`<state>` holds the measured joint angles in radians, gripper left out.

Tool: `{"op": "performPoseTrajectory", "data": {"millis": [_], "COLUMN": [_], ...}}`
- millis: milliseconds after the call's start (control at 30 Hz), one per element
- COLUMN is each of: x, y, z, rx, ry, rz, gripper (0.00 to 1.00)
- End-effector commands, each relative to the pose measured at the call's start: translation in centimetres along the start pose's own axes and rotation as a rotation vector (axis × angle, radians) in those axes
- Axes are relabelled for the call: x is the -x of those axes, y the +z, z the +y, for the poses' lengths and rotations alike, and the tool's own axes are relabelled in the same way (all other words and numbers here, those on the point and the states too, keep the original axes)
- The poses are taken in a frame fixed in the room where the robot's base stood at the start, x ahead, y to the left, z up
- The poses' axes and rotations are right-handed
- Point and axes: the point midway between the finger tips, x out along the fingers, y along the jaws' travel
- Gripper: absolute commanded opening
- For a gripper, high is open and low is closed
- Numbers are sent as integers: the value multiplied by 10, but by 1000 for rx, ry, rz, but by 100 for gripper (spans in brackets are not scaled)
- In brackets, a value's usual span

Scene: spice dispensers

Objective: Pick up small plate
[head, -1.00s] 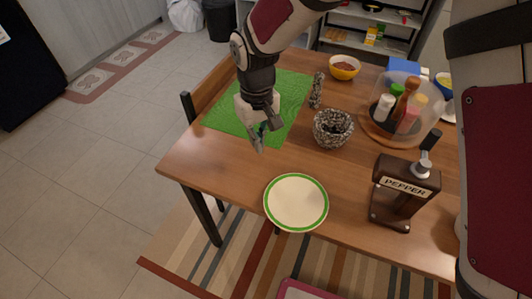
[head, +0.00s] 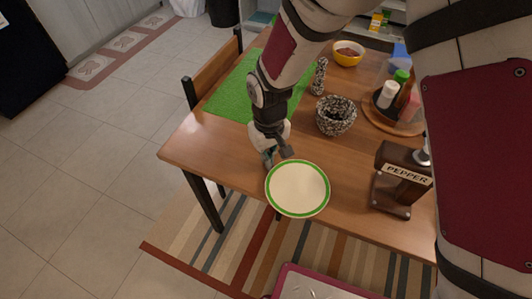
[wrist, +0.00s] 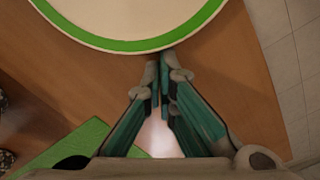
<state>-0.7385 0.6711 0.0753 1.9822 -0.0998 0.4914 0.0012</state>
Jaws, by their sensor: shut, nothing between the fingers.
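The small plate (head: 297,188) is cream with a green rim band and lies flat near the front edge of the wooden table. It also shows at the top of the wrist view (wrist: 130,18), cut off by the frame. My gripper (head: 277,163) is just beyond the plate's far left rim in the head view. In the wrist view my gripper's fingertips (wrist: 159,70) are together with nothing between them, close to the plate's rim. I cannot tell whether they touch it.
A speckled bowl (head: 335,117), a speckled shaker (head: 319,77) and a yellow bowl (head: 348,54) stand farther back. A green mat (head: 232,97) lies behind my gripper.

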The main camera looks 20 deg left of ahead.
Motion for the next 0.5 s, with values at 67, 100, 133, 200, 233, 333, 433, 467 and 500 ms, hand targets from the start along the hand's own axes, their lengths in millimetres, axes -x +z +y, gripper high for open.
{"op": "performPoseTrajectory", "data": {"millis": [67,100,133,200,233,333,433,467,500], "x": [0,0,0,0,0,1,2,2,1], "y": [0,0,0,1,3,17,33,36,40], "z": [0,0,0,0,0,0,0,0,0], "rx": [0,0,0,0,-1,-2,-1,-1,-1], "ry": [0,0,0,0,0,-1,0,0,0], "rz": [0,0,0,0,-1,-3,-4,-3,-2], "gripper": [0,0,0,0,0,0,0,0,0]}}
